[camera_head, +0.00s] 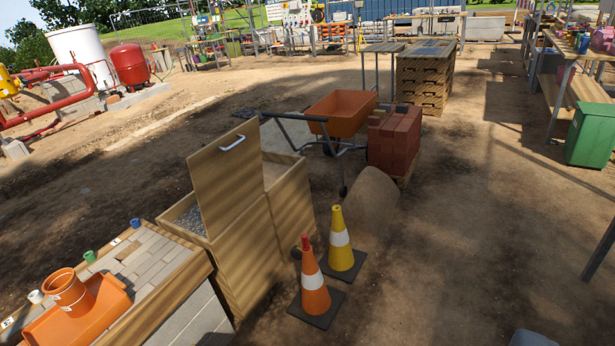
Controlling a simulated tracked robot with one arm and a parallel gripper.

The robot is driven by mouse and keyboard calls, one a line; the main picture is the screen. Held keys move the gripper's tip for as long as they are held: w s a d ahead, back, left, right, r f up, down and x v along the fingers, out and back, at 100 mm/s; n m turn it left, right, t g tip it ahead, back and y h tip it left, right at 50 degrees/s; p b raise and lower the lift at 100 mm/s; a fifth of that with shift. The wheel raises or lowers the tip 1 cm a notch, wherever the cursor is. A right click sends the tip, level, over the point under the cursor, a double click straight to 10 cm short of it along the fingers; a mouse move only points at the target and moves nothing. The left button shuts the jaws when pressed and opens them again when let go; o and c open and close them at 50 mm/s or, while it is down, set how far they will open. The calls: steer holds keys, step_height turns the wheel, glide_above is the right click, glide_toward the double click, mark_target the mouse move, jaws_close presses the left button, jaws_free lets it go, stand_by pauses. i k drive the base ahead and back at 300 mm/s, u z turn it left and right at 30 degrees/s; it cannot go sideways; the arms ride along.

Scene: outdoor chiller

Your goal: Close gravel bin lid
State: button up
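The gravel bin (245,255) is a wooden box left of the picture's middle. Its wooden lid (230,180) stands open, raised nearly upright, with a light metal handle (232,143) near its top edge. Grey gravel (192,220) shows in the open bin to the left of the lid. The lid hides part of the bin's opening. My gripper is not in view, and nothing shows touching the lid.
An orange cone (314,285) and a yellow cone (341,240) stand right of the bin. An orange wheelbarrow (342,112) and stacked red bricks (394,140) are behind. A paved bench with an orange pipe (68,291) is front left.

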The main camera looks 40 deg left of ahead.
mark_target(226, 174)
steer(key=z, duration=0.05)
steer(key=i, duration=0.85)
steer(key=u, duration=1.6)
steer(key=k, duration=0.45)
steer(key=z, duration=0.55)
steer(key=i, duration=1.65)
steer(key=u, duration=0.35)
